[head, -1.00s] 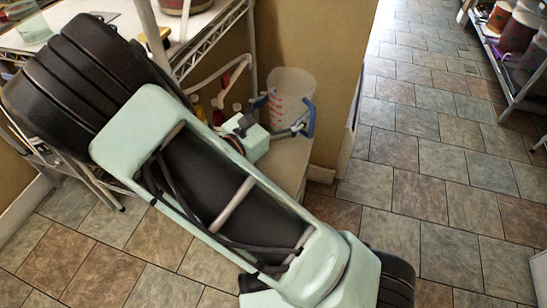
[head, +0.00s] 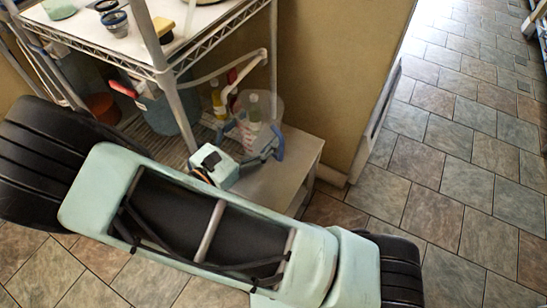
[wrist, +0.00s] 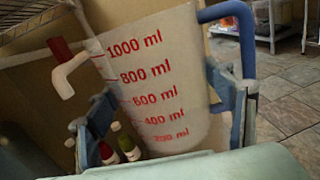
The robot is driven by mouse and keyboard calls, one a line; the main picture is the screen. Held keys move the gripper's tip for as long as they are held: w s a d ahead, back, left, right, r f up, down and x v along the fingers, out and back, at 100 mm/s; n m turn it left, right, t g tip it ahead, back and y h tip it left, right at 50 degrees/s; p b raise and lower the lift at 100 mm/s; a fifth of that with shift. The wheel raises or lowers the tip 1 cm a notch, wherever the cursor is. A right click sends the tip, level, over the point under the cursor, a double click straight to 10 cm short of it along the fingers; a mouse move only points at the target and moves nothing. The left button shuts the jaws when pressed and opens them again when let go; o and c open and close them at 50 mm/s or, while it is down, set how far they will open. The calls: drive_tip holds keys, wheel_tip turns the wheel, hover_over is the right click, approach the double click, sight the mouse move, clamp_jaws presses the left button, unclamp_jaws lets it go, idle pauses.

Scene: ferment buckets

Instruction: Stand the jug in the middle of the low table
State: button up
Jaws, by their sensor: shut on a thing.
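The jug (head: 268,106) is a clear, pale plastic vessel. In the wrist view the jug (wrist: 155,85) fills the middle and shows red millilitre marks. My gripper (head: 252,141) is shut on it, with one blue finger on each side; the fingers also flank it in the wrist view (wrist: 160,95). The jug looks roughly upright in the head view. The low table (head: 275,190) has a bare, pale top and stands below and in front of the jug. My gripper hides the jug's base, so I cannot tell if it touches anything.
A wire rack (head: 160,70) stands at the left, its upper shelf holding jars. Bottles (head: 217,100) stand behind the jug; bottles (wrist: 127,145) also show low in the wrist view. A tan wall (head: 345,80) is behind the table. Tiled floor (head: 440,150) is open at the right.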

sight(248, 146)
drive_tip(key=shift+n+t+y, duration=0.4)
drive_tip(key=shift+n+y, duration=0.1)
drive_tip(key=s+a, duration=0.1)
drive_tip(key=s, duration=0.1)
drive_tip(key=s+a+f, duration=0.1)
drive_tip(key=s+a, duration=0.1)
drive_tip(key=s+a+f+p, duration=0.1)
drive_tip(key=s+a, duration=0.1)
drive_tip(key=shift+s+f, duration=0.25)
drive_tip(key=w+d+f+b, duration=0.1)
drive_tip(key=w+d, duration=0.1)
drive_tip(key=w+d+f+b, duration=0.1)
drive_tip(key=w+d+f, duration=0.1)
drive_tip(key=w+d+f+b, duration=0.1)
drive_tip(key=w+d, duration=0.1)
drive_tip(key=w, duration=0.1)
drive_tip(key=shift+f, duration=0.3)
drive_tip(key=w+f, duration=0.1)
drive_tip(key=w+d+f+b, duration=0.1)
drive_tip(key=f, duration=0.1)
drive_tip(key=w+d+f, duration=0.1)
drive_tip(key=shift+f+b, duration=0.25)
drive_tip(key=shift+b, duration=0.05)
drive_tip(key=shift+c, duration=0.2)
drive_tip(key=shift+w+d+f+b, duration=0.15)
drive_tip(key=shift+f+b, duration=0.2)
drive_tip(key=shift+f, duration=0.6)
drive_tip(key=shift+w+d+f+b, duration=0.15)
drive_tip(key=shift+f+b, duration=0.2)
drive_tip(key=shift+f, duration=0.6)
